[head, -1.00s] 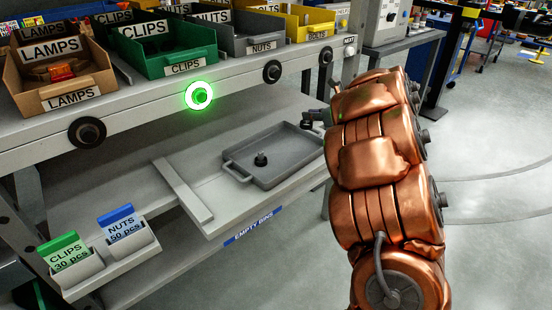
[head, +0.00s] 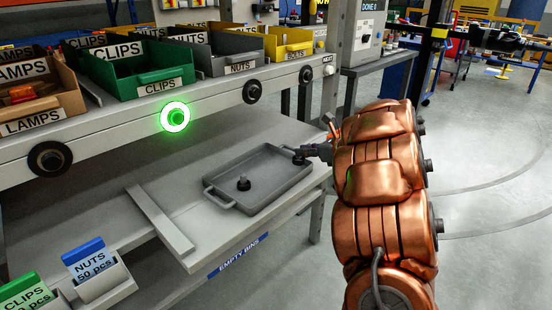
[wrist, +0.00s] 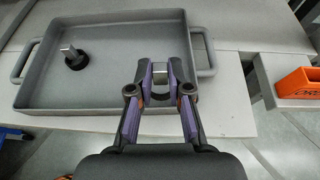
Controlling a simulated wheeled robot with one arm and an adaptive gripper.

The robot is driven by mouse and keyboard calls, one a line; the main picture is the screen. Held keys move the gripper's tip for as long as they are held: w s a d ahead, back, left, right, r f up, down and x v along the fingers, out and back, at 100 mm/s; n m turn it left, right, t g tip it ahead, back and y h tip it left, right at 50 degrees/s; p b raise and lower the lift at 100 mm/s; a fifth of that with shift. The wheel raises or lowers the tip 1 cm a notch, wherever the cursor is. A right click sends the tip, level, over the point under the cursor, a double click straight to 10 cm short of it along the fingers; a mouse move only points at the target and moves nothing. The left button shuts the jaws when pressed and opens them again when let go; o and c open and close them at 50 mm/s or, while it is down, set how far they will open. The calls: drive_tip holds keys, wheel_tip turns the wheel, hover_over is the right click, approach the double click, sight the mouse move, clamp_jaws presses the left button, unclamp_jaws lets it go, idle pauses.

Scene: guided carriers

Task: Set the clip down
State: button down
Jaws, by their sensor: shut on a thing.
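My gripper (wrist: 161,82) is shut on a small silver and black piece, the clip (wrist: 160,72), gripped between its purple-padded fingertips. In the wrist view it is over the right part of the grey tray (wrist: 110,17), near the wall with the handle. In the head view my gripper (head: 308,152) is at the tray's (head: 243,208) far right corner. I cannot tell whether the clip touches the tray floor. A similar piece (wrist: 73,60), black-based with a silver stem, stands at the tray's other end; it also shows in the head view (head: 243,184).
The green CLIPS bin (head: 160,86) stands on the shelf above, with a lit green button (head: 176,117) below it. A raised strip (head: 160,220) lies left of the tray. An orange bin (wrist: 297,83) is at the right in the wrist view. The tray's middle is clear.

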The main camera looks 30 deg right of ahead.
drive_tip(key=w+a, duration=0.1)
drive_tip(key=w, duration=0.1)
drive_tip(key=w+a, duration=0.2)
drive_tip(key=w, duration=0.1)
drive_tip(key=w+a, duration=0.2)
drive_tip(key=shift+w+f, duration=0.3)
drive_tip(key=shift+f, duration=1.9)
drive_tip(key=shift+f, duration=0.15)
drive_tip(key=c, duration=1.1)
unclamp_jaws()
drive_tip(key=shift+d+r, duration=0.1)
drive_tip(key=shift+r, duration=0.2)
drive_tip(key=v, duration=1.2)
